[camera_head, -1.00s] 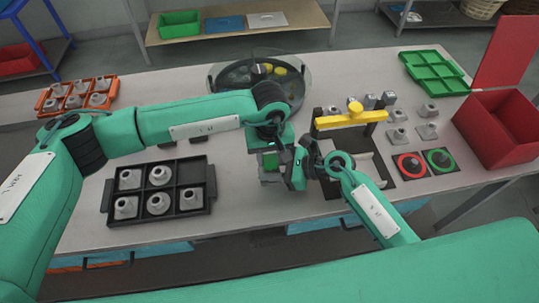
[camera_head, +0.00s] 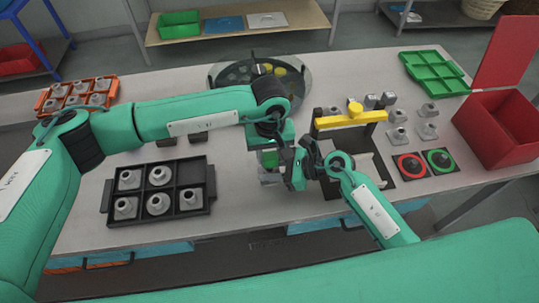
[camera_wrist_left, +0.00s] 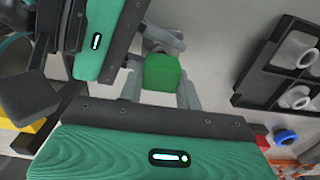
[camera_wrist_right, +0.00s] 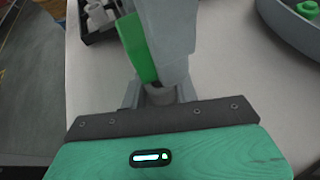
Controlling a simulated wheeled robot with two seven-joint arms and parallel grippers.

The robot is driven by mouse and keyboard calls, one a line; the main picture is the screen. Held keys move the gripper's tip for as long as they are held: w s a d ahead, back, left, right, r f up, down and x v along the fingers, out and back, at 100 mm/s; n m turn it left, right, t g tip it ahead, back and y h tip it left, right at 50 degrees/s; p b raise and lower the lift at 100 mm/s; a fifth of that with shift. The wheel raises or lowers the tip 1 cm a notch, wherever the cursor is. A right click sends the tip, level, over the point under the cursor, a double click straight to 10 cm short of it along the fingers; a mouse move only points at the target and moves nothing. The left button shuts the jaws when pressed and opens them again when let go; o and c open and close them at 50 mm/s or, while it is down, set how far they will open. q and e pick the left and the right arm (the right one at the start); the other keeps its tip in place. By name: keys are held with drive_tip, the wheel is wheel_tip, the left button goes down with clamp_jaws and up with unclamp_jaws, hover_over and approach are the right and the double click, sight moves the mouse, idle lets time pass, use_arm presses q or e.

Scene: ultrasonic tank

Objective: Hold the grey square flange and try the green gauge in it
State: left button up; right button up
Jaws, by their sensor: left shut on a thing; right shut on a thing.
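My left gripper (camera_head: 270,162) is shut on the green gauge (camera_head: 269,158). In the left wrist view, the green gauge (camera_wrist_left: 162,72) is a block between the two fingers. My right gripper (camera_head: 294,172) is close beside it, coming in from the right. In the right wrist view, its fingers are shut on a grey piece (camera_wrist_right: 160,95), apparently the square flange, mostly hidden. The green gauge (camera_wrist_right: 138,48) shows right by that piece in this view. I cannot tell whether the gauge is inside the flange's hole or only against it.
A black tray (camera_head: 181,182) of grey flanges is at the left, an orange tray (camera_head: 62,99) behind it. A yellow-handled fixture (camera_head: 350,119), red and green ringed pads (camera_head: 408,165) and an open red box (camera_head: 500,128) are at the right. A round tank (camera_head: 300,85) is behind.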

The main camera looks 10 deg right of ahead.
use_arm(q)
drive_tip(key=shift+r, duration=1.85)
use_arm(e)
drive_tip(key=o, duration=1.2)
drive_tip(key=shift+c, duration=0.2)
drive_tip(key=shift+d, duration=0.15)
use_arm(q)
drive_tip(key=shift+f, duration=0.2)
use_arm(e)
drive_tip(key=shift+s+d+r, duration=0.1)
drive_tip(key=shift+s+d, duration=0.05)
drive_tip(key=shift+d, duration=0.15)
use_arm(q)
wheel_tip(320, 180, down, 3)
drive_tip(key=b, duration=0.3)
use_arm(e)
drive_tip(key=v, duration=0.9)
drive_tip(key=shift+s+d, duration=0.15)
drive_tip(key=shift+d, duration=0.15)
use_arm(q)
drive_tip(key=shift+f+b, duration=0.1)
drive_tip(key=shift+b, duration=0.2)
use_arm(e)
drive_tip(key=shift+s+d+r, duration=0.2)
drive_tip(key=shift+d+r, duration=0.3)
drive_tip(key=shift+d, duration=0.05)
